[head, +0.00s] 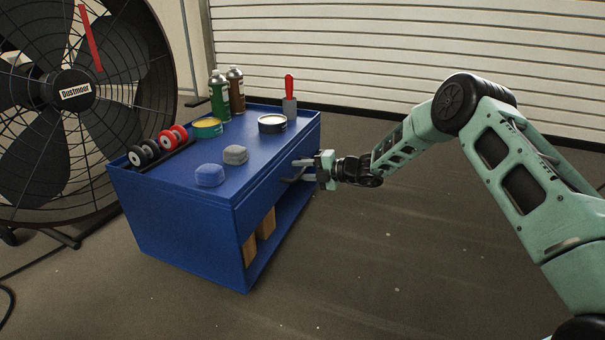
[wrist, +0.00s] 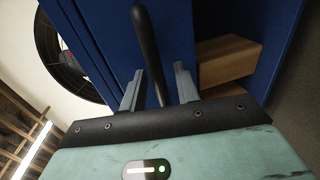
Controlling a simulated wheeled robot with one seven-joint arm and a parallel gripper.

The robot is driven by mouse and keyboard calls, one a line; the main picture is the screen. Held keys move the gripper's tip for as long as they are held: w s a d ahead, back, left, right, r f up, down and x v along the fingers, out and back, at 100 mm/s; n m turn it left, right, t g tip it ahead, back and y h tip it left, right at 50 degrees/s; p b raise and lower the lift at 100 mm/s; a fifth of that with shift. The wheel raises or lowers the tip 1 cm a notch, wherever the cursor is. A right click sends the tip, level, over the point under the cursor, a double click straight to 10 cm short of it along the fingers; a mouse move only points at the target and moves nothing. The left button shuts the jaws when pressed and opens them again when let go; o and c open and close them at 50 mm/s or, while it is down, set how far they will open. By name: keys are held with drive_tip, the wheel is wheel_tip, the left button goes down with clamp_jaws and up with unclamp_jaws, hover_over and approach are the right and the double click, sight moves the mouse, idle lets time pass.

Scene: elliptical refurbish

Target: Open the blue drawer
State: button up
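The blue drawer (head: 262,193) is the upper front of a blue workshop cart, and it looks shut, flush with the cart. A dark bar handle (wrist: 146,45) stands out from the blue front in the wrist view. My gripper (head: 305,170) is at the front of the drawer in the head view, by the handle. In the wrist view my gripper (wrist: 158,85) has its two grey fingers apart, with the handle between them. Gaps show beside the handle, so the fingers do not look closed on it. The gripper hides part of the handle in the head view.
The cart top (head: 187,181) holds spray cans (head: 219,97), tins, a red-handled scraper (head: 289,97), wheels and two small blocks. Wooden blocks (wrist: 228,60) sit on the open shelf below the drawer. A large fan (head: 75,85) stands left. The floor in front is clear.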

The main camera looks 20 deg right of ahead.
clamp_jaws()
drive_tip(key=f+p+v, duration=0.3)
drive_tip(key=p+v, duration=0.5)
drive_tip(key=v, duration=0.6)
drive_tip(key=d+f+p+v, duration=0.1)
drive_tip(key=f+p+v, duration=0.1)
drive_tip(key=p+v, duration=0.6)
drive_tip(key=shift+s+f+p+v, duration=0.3)
drive_tip(key=shift+f+v, duration=0.15)
drive_tip(key=shift+v, duration=2.6)
drive_tip(key=shift+a, duration=0.1)
unclamp_jaws()
